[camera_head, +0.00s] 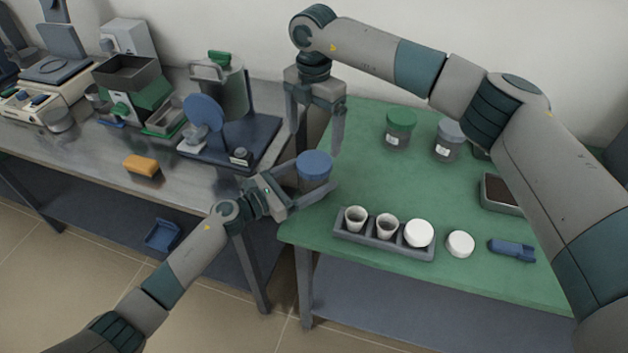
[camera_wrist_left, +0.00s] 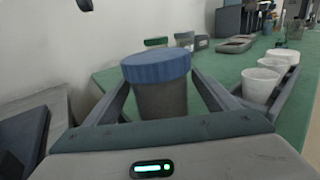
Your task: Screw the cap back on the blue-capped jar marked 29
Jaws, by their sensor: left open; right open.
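A jar with a blue cap (camera_head: 315,164) stands upright at the left edge of the green table. The cap sits on the jar, but I cannot tell whether it is screwed tight. The jar body shows in the left wrist view (camera_wrist_left: 160,99), dark grey; no number is readable. My left gripper (camera_head: 318,183) is open, with its fingers on either side of the jar. In the left wrist view, gaps show beside the jar near the fingers. My right gripper (camera_head: 316,138) is open and points down above and behind the blue cap, holding nothing.
A green-capped jar (camera_head: 401,128) and a grey-capped jar (camera_head: 448,138) stand farther back. A grey rack (camera_head: 372,244) with white crucibles is at the front, beside a white lid (camera_head: 460,244) and a blue tool (camera_head: 512,250). The middle of the green table (camera_head: 420,185) is clear.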

